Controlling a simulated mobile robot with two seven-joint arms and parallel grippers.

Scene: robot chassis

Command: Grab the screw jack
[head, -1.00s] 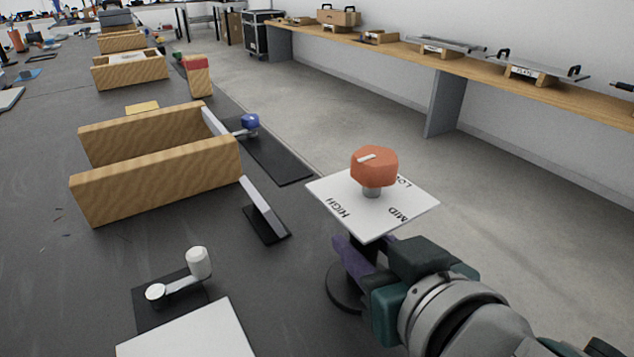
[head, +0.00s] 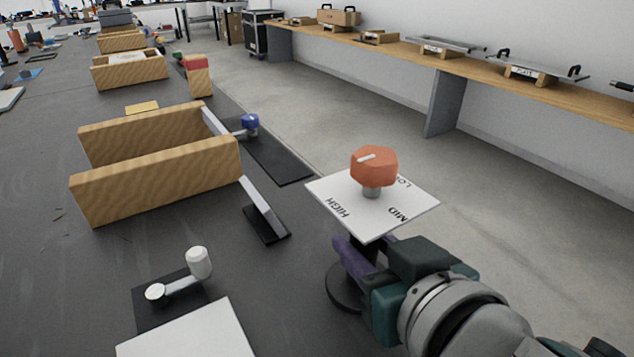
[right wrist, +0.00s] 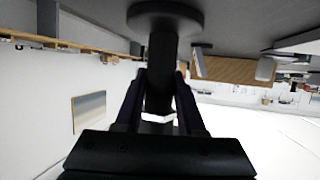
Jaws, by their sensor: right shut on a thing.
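An orange knob (head: 374,166) sits on a white plate (head: 335,190) lettered HIGH, MID and LOW. The plate stands on a black post (head: 357,264) with a round black base (head: 345,292). I cannot tell by its looks whether this stand is the screw jack. My right gripper (head: 362,252) is shut on the post, below the plate. In the right wrist view the post (right wrist: 161,80) stands between the two dark fingers, and the round base (right wrist: 165,15) shows at the top. The gripper partly hides the post in the head view. My left gripper is not in view.
Left of the stand are a small tilted plate on a black base (head: 266,222), a white lever fixture (head: 198,263) and a wooden channel (head: 160,180). A blue-knobbed fixture (head: 249,123) is farther back. A long wooden bench (head: 465,60) lines the wall beyond open floor.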

